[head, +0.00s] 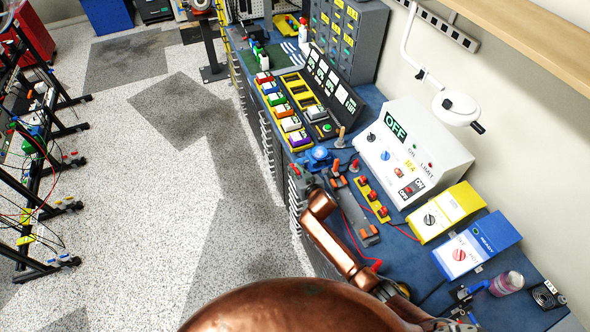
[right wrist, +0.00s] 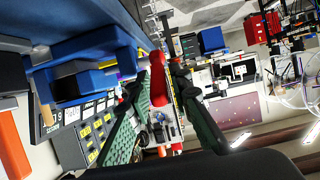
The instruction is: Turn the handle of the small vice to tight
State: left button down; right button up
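The small vice (head: 318,157) is blue and sits at the bench's front edge in the head view. In the right wrist view the blue vice body (right wrist: 85,50) fills the upper left, and its red handle (right wrist: 158,82) stands between my fingertips. My right gripper (head: 303,182) is at the bench edge beside the vice. Its green fingers (right wrist: 161,78) lie on either side of the red handle, with narrow gaps seeming to show. Firm contact is not visible. My left gripper does not show.
A white control box (head: 455,160) reading OFF, a yellow box (head: 447,212) and a blue-and-white box (head: 485,245) stand right of the vice. Coloured switch modules (head: 283,112) line the bench farther back. A black rack (head: 40,190) stands at left; floor between is clear.

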jog(key=shift+w+f, duration=0.1)
jog(key=shift+w, duration=0.1)
jog(key=shift+c, duration=0.7)
grip_shut()
